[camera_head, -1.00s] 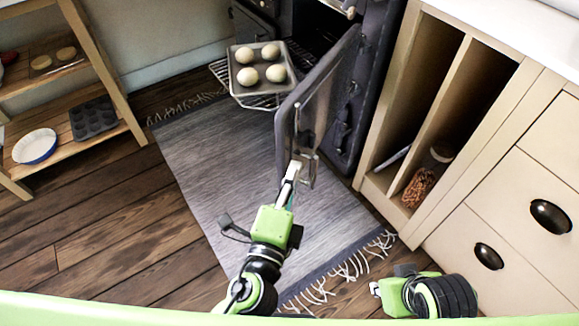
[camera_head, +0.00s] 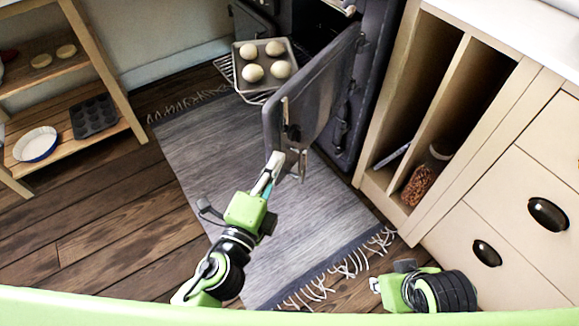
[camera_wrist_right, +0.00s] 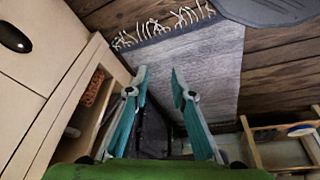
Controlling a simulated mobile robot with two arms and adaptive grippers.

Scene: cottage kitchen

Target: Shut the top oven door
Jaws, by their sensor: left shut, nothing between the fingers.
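The dark grey oven door (camera_head: 320,85) stands open in the head view, its free edge swung out over the rug. A metal handle or latch (camera_head: 291,125) shows on its face. My left gripper (camera_head: 275,162) is shut and empty at the lower free corner of the door; whether it touches the door I cannot tell. My right gripper (camera_wrist_right: 158,74) is open and empty in the right wrist view, away from the door. The oven's interior is largely hidden behind the door.
A tray (camera_head: 238,75) with several pale buns rests on a wire rack (camera_head: 222,68) sticking out of the oven beside the door. Cabinets (camera_head: 490,180) stand at right, a wooden shelf (camera_head: 115,70) at left. The grey rug (camera_head: 205,150) is clear.

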